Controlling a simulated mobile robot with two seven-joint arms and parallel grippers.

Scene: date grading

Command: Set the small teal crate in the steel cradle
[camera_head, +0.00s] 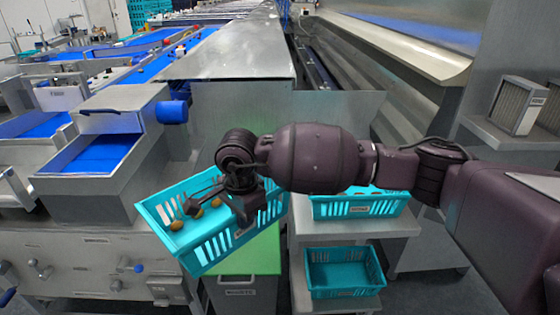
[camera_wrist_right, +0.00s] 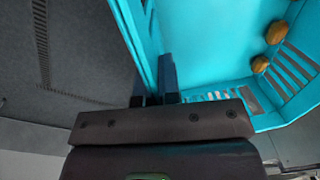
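A teal slotted crate (camera_head: 211,249) hangs tilted in the head view, its left end toward the front machine, with several brown dates in it. My right gripper (camera_head: 244,212) is at the crate's right part. In the right wrist view its two fingers (camera_wrist_right: 155,85) straddle the crate's wall (camera_wrist_right: 146,45), shut on it. That view also shows brown dates (camera_wrist_right: 275,32) inside. My arm hides part of the crate's far side. I cannot make out the steel cradle for certain. My left gripper is not in view.
A second teal crate (camera_head: 358,208) stands on a grey stand (camera_head: 393,227), partly behind my arm. Another teal crate (camera_head: 343,272) sits lower. A green-topped grey bin (camera_head: 238,287) is below the held crate. A steel machine with blue trays (camera_head: 92,160) is at left.

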